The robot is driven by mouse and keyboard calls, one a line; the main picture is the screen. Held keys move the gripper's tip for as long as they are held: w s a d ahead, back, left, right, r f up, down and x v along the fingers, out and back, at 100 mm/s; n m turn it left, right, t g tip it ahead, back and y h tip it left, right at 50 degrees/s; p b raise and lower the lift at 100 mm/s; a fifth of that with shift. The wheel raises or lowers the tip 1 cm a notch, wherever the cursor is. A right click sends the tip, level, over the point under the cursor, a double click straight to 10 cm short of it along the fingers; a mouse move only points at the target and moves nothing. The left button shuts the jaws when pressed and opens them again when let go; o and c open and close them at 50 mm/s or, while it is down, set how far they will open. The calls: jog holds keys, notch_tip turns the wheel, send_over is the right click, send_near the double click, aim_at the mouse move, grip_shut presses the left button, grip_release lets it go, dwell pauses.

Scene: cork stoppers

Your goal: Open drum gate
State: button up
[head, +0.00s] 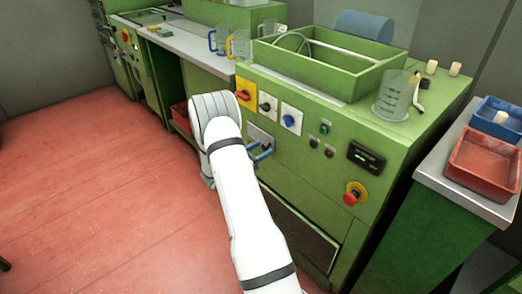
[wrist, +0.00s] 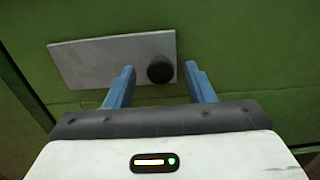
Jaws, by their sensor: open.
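My gripper (wrist: 160,69) is open, its two blue fingers pointing at the front of the green machine (head: 310,185). In the wrist view a black round knob (wrist: 160,68) stands out from a pale grey plate (wrist: 100,62). The knob appears between the fingertips, nearer the right one, with a gap on each side. I cannot tell how deep the fingers reach around it. In the head view the blue fingers (head: 263,151) are just in front of the grey plate (head: 260,136), and the knob is not clearly visible there. No part is labelled as the drum gate.
Switches and a red stop button (head: 350,197) sit right of the plate. The machine's top carries a green open box (head: 320,85), a clear jug (head: 392,98) and corks (head: 455,69). A side table (head: 450,190) holds a red tray (head: 483,165) and a blue tray (head: 512,109). The red floor at left is clear.

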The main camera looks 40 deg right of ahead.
jog(key=shift+c, duration=0.6)
grip_shut()
